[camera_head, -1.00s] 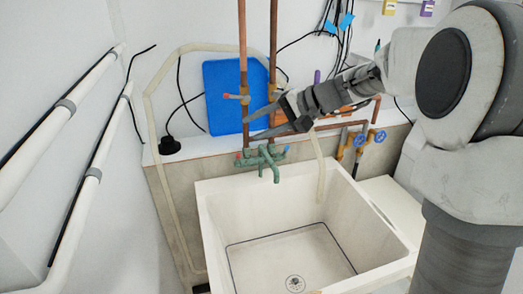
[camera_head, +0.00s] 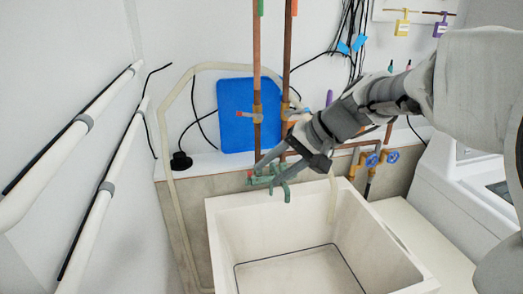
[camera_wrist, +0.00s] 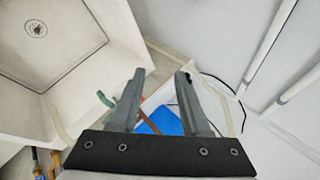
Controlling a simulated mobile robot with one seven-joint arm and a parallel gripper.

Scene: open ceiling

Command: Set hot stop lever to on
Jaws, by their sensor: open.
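Two copper pipes run down the wall, each with a small stop valve. The left valve has a lever with a red tip (camera_head: 240,123), lying roughly level and pointing left. The right valve (camera_head: 288,113) has an orange part beside it; its lever's position is hard to make out. Which lever is the hot one is not labelled clearly. My gripper (camera_head: 266,178) is open and empty, below both valves, its fingers overlapping the green faucet in the head view.
The green faucet (camera_head: 287,194) sits above a white sink (camera_head: 222,225). A blue board (camera_head: 232,98) leans behind the pipes. Blue-handled valves (camera_head: 391,156) are at right. White rails (camera_head: 100,200) run along the left wall. The space over the sink is open.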

